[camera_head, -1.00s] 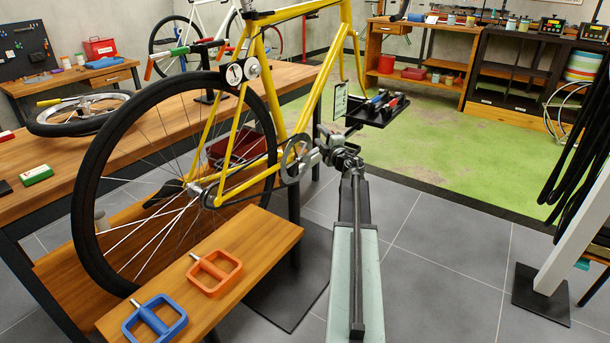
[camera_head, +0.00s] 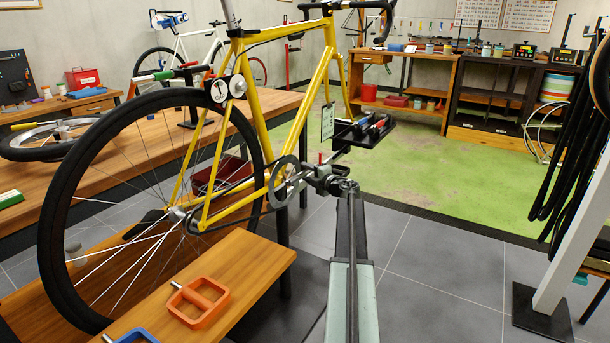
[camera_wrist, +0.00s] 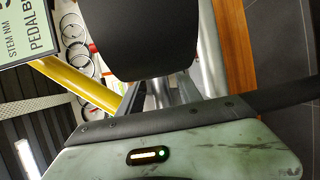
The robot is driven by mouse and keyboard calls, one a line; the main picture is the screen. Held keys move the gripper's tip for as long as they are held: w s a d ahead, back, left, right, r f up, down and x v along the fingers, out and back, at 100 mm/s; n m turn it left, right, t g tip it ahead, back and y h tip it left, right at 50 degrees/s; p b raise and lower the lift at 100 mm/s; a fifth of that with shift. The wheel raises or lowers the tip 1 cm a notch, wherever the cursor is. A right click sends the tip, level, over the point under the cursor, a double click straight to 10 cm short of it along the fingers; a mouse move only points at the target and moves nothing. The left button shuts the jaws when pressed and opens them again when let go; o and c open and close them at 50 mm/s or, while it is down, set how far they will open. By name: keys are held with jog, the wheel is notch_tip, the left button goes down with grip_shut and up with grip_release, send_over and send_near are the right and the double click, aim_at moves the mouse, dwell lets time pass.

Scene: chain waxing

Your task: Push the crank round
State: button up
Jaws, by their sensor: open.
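The yellow bike (camera_head: 262,125) stands at the left of the head view, rear wheel towards me. Its grey chainring (camera_head: 284,184) is at the bottom of the frame. The crank arm lies close to it, but my gripper partly covers it and its angle is unclear. My gripper (camera_head: 322,174) is open at the far end of my arm, just right of the chainring. I cannot tell whether it touches the crank. In the wrist view, a large dark part hides most of the middle; a yellow tube (camera_wrist: 82,86) shows at its left.
A black tool tray (camera_head: 365,134) is beyond my gripper. A post (camera_head: 570,245) with hanging black tubes stands at right. Grey floor between is clear.

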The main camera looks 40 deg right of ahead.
grip_shut()
dwell(1.4)
